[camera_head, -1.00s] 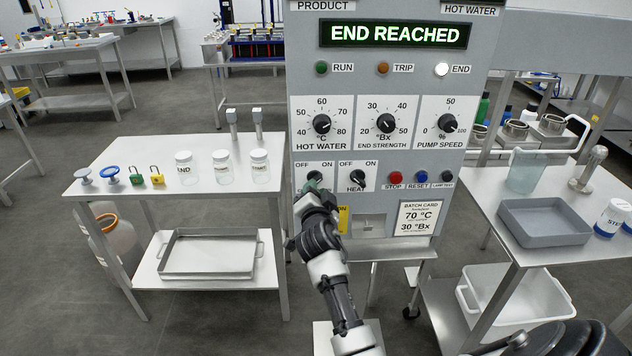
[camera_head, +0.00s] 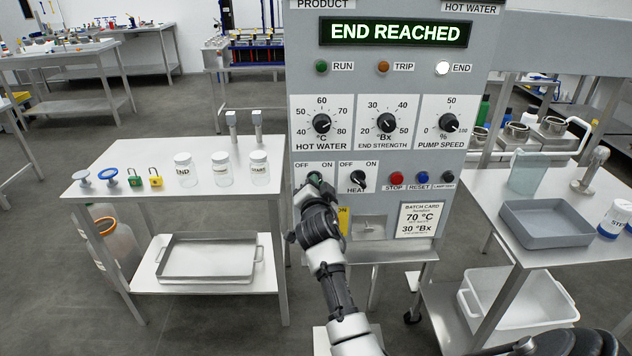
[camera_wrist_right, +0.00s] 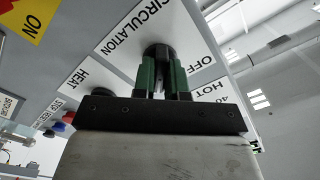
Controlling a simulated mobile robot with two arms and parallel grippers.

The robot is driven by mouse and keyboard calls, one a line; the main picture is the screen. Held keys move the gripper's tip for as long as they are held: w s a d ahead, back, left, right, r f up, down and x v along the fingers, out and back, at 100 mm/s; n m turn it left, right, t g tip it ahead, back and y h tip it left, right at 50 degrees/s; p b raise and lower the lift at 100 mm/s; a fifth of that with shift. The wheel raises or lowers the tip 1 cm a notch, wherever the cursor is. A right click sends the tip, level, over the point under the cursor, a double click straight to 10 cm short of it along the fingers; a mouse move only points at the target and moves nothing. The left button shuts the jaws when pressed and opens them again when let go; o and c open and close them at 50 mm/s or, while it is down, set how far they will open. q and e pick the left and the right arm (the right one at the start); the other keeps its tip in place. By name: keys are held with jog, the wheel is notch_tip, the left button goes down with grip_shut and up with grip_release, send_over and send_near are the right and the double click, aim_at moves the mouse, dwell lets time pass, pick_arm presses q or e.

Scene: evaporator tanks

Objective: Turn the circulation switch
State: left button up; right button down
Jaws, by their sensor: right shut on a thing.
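The circulation switch (camera_wrist_right: 158,55) is a dark round knob on a white plate marked CIRCULATION and OFF in the right wrist view. My right gripper (camera_wrist_right: 162,72) has its green fingers shut on the knob, one on each side. In the head view the right gripper (camera_head: 314,184) reaches up to the OFF/ON plate left of the heat switch (camera_head: 357,180), and it hides most of the circulation knob. The knob's pointer direction is hidden. My left gripper is not in view.
The panel display (camera_head: 397,33) reads END REACHED, and the END lamp (camera_head: 442,68) is lit white. The red stop button (camera_head: 396,177) and blue reset button (camera_head: 422,177) are to the right. A table with jars (camera_head: 222,170) stands left; another with a grey tray (camera_head: 546,222) stands right.

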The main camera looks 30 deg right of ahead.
jog(key=shift+n, duration=1.9)
jog(key=shift+n+p, duration=0.35)
jog(key=shift+n, duration=0.75)
